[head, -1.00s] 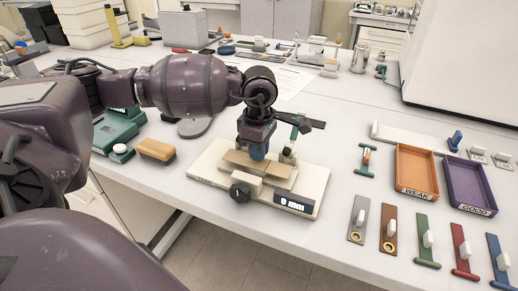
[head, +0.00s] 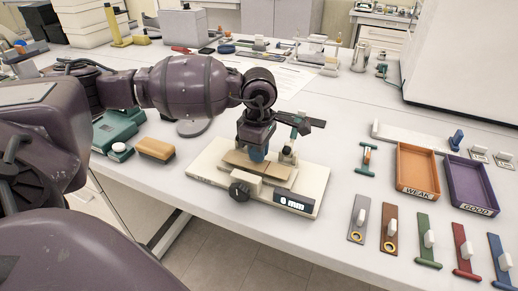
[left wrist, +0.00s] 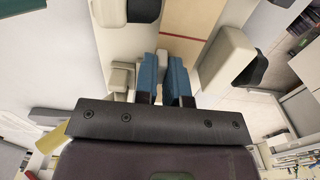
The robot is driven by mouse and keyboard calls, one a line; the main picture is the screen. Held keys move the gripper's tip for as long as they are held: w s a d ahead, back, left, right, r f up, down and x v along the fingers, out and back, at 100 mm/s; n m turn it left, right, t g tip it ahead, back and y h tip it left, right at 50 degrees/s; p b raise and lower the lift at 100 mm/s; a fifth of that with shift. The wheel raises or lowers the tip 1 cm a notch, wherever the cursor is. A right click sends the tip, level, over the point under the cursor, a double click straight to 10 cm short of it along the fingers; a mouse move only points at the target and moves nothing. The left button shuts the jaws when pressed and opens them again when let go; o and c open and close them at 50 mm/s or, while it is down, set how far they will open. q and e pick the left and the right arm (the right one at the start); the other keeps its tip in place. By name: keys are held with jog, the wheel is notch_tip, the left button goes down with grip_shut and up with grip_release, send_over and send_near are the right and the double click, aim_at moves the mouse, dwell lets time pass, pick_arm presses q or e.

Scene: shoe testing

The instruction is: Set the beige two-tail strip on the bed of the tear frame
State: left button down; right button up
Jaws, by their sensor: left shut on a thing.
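The beige strip (head: 276,172) lies flat at the bed of the tear frame, a cream base (head: 210,170) with a black knob and a display reading 0 mm. My left gripper (head: 257,152) points down over the strip from behind and is shut on it. The blue fingertips hide part of the strip, and its tails cannot be made out. In the left wrist view the fingers (left wrist: 165,72) stand a little apart at the edge of the tan strip (left wrist: 190,28), beside a pale block with a black end. My right gripper is not in view.
A teal post (head: 297,135) with a dark arm stands at the frame's back. Right of it are a teal spool-like piece (head: 367,157), an orange WEAK tray (head: 416,193), a purple GOOD tray (head: 473,211) and several coloured tabs. A tan brush-like block (head: 155,149) lies left.

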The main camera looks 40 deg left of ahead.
pick_arm(q)
jog(key=shift+f+b, duration=0.3)
jog(key=shift+f, duration=0.4)
jog(key=c, duration=1.1)
grip_release()
